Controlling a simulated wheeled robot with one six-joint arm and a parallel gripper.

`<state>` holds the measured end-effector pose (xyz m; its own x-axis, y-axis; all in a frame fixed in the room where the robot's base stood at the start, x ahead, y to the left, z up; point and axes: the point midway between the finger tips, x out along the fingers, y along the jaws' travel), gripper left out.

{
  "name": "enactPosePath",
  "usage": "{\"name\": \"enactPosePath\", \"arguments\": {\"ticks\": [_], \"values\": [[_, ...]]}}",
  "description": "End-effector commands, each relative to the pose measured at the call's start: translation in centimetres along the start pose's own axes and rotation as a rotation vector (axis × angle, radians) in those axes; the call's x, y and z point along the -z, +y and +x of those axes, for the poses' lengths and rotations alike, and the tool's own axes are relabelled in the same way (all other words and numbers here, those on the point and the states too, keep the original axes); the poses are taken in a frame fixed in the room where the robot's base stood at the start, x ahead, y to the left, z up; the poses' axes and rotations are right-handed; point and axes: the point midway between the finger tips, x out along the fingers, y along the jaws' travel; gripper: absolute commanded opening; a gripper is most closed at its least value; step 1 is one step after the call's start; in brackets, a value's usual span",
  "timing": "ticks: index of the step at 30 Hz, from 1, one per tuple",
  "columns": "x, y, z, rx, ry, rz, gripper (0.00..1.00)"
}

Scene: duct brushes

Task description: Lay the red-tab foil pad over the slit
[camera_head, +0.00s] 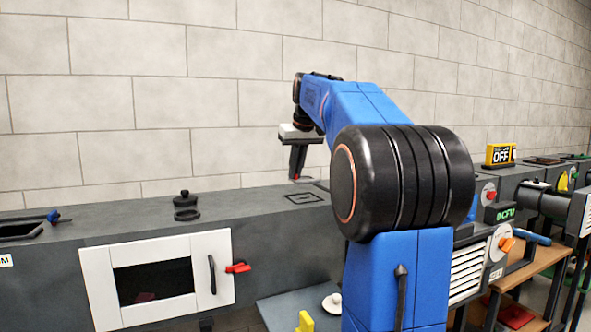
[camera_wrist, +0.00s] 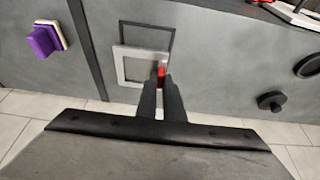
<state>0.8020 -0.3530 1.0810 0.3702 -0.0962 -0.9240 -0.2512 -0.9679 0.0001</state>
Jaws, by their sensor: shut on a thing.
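My gripper (camera_wrist: 160,88) is shut on the red tab (camera_wrist: 161,72) of the foil pad. The foil pad (camera_wrist: 124,70) is a thin square with a silver rim and a grey middle. In the wrist view it overlaps the near part of a dark square outline (camera_wrist: 172,34) on the grey duct top. In the head view my gripper (camera_head: 295,178) points down behind and above that outline (camera_head: 303,198), with a speck of red at its tips. I cannot tell whether the pad touches the duct. The slit itself cannot be made out; the pad may hide part of it.
A purple block (camera_wrist: 42,41) is at the wrist view's left, past a dark seam. A black knobbed lid (camera_head: 185,199) and a black ring (camera_head: 187,214) are on the duct, left of the outline. A white-framed door (camera_head: 209,270) is on the duct's front. The duct top around the outline is clear.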

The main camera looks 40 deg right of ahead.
Motion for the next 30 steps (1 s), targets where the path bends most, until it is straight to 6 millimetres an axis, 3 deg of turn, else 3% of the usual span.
{"name": "enactPosePath", "arguments": {"ticks": [30], "values": [[-1.8, 0.0, 4.4, 0.0, -0.001, 0.0, 0.0]]}}
